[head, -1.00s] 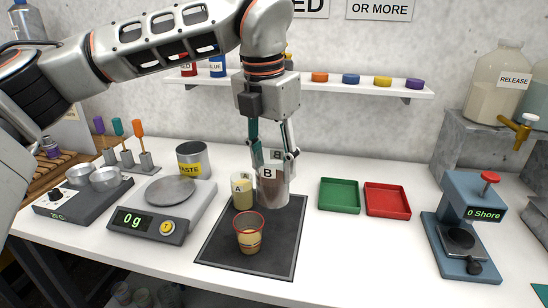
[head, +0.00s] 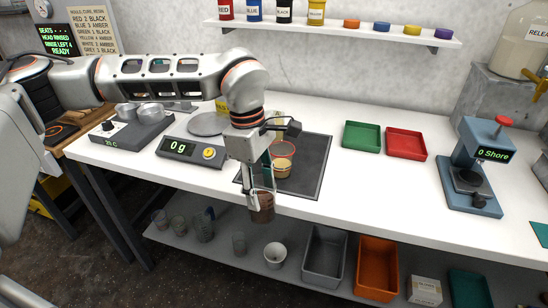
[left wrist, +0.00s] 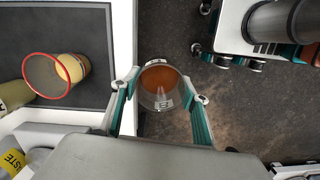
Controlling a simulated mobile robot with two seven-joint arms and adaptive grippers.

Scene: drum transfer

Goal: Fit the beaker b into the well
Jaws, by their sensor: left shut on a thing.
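My left gripper (head: 262,190) points down and is shut on beaker b (head: 263,211), a clear beaker with reddish-brown contents. The beaker hangs just in front of the table's front edge, above the lower shelf's level. In the left wrist view beaker b (left wrist: 160,88) sits between the two teal fingers (left wrist: 165,92), seen from above, with brown liquid and part of a label showing. The floor is below it. I cannot make out the well in these views. My right gripper is not in view.
Beaker A is mostly hidden by my arm. A scale (head: 185,150) reads 0 g. Green (head: 361,136) and red (head: 406,144) trays and a Shore tester (head: 478,165) stand right.

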